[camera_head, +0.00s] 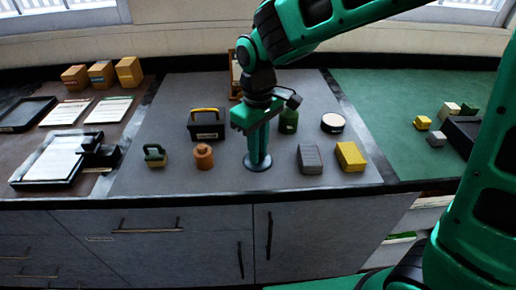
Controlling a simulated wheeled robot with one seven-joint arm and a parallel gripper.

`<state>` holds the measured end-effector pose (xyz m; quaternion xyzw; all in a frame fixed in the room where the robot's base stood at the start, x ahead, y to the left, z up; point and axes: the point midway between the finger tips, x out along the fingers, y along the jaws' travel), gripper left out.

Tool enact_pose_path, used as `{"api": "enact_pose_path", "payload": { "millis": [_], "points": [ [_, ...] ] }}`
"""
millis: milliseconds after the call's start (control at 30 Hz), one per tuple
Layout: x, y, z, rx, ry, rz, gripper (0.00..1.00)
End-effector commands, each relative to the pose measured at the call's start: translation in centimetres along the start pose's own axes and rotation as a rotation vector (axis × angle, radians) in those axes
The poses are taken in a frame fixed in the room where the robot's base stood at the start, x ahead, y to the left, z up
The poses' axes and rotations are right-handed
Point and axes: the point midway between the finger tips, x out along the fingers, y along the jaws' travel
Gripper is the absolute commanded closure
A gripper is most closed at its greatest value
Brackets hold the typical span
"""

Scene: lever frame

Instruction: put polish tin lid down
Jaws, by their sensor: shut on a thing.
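My gripper (258,157) points straight down over the middle of the grey mat and is shut on the polish tin lid (259,168). The lid is a flat, dark round disc with a lighter edge, lying level at the fingertips. It is at or very close to the mat; I cannot tell if it touches. The fingers hide its middle. A round dark tin (333,127) with a pale top stands to the right, apart from the lid.
Near the gripper are an orange-brown bottle (204,157), a dark green bottle (288,120), a grey block (310,159), a yellow block (351,156), a green padlock-like thing (155,155) and a black box with a yellow handle (206,125). The front mat strip (230,188) is clear.

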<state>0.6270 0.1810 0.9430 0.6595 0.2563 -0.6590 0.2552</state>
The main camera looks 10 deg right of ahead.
Motion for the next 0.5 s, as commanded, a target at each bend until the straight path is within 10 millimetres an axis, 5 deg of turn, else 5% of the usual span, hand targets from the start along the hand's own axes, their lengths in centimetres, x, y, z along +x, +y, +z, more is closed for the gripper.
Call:
{"api": "enact_pose_path", "payload": {
  "millis": [267,300,333,500],
  "points": [
    [0.18,-0.06,-0.02,-0.001,-0.001,0.000,1.00],
    [0.17,-0.07,-0.03,-0.001,0.000,0.000,0.77],
    [0.17,-0.07,-0.03,-0.001,0.000,0.000,0.70],
    [0.16,-0.10,-0.04,-0.001,0.000,0.000,0.66]
  ]
}}
